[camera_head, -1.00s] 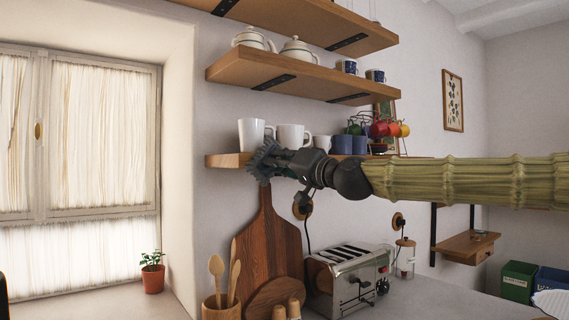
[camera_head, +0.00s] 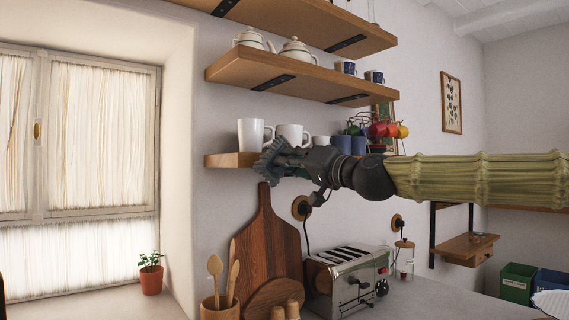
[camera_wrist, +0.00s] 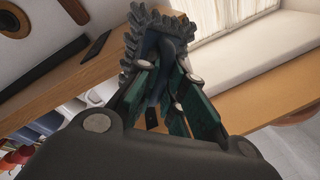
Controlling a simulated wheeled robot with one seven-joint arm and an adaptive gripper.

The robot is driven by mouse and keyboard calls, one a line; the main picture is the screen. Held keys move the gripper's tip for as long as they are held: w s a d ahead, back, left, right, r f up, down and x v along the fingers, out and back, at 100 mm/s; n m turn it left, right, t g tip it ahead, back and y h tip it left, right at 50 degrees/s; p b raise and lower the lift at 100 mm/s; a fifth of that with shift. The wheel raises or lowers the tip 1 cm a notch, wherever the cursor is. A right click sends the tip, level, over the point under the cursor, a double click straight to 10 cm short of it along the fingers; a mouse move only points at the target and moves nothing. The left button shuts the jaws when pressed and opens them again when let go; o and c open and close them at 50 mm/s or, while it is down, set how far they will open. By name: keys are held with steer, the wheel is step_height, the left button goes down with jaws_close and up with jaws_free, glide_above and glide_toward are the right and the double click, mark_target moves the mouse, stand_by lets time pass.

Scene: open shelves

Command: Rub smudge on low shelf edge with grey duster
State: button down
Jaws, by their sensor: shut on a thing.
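The low shelf (camera_head: 228,160) is a wooden plank on the white wall, bearing white mugs and blue cups. My gripper (camera_head: 285,154) is at its front edge, in front of the mugs. It is shut on the grey duster (camera_head: 271,158), whose fluffy head points left and lies against or just before the shelf edge; I cannot tell whether it touches. In the wrist view the duster (camera_wrist: 150,32) sticks out beyond the fingers, over the wood. No smudge can be made out; the duster and gripper hide part of the edge.
A white mug (camera_head: 252,134) and other cups stand on the low shelf close behind my gripper. A middle shelf (camera_head: 300,80) with teapots hangs above. Below are a cutting board (camera_head: 265,240), a toaster (camera_head: 345,275) and a pot of wooden spoons (camera_head: 221,305).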

steer(key=shift+s+d, duration=0.25)
steer(key=shift+s, duration=0.05)
steer(key=shift+r+b+v, duration=0.1)
steer(key=shift+b+v, duration=0.1)
steer(key=shift+v, duration=0.55)
steer(key=shift+r+b+v, duration=0.15)
steer(key=shift+b+v, duration=0.05)
steer(key=shift+v, duration=0.5)
steer(key=shift+s+a, duration=0.15)
